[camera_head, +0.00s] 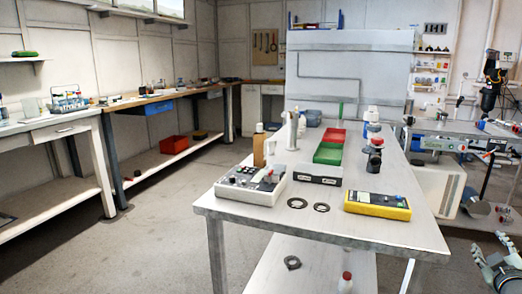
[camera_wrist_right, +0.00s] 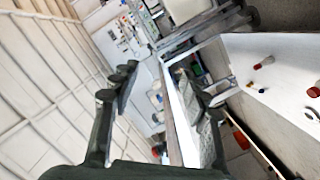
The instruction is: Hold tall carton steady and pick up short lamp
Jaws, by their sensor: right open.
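I cannot pick out a tall carton or a short lamp with certainty in either view. A narrow brown upright object (camera_head: 259,150) stands at the left edge of the near table, beside a white upright piece (camera_head: 293,133); I cannot tell what either is. My right gripper (camera_head: 489,246) is at the lower right of the head view, off the table's right side, open and empty. In the right wrist view its two fingers (camera_wrist_right: 155,70) are spread apart with nothing between them. My left gripper is in neither view.
The near white table (camera_head: 330,222) carries a white instrument (camera_head: 250,187), a yellow meter (camera_head: 377,206), two dark rings, red and green trays (camera_head: 328,152) and several bottles. Its front strip is bare. A side bench (camera_head: 465,140) stands at the right; open floor (camera_head: 160,215) lies left.

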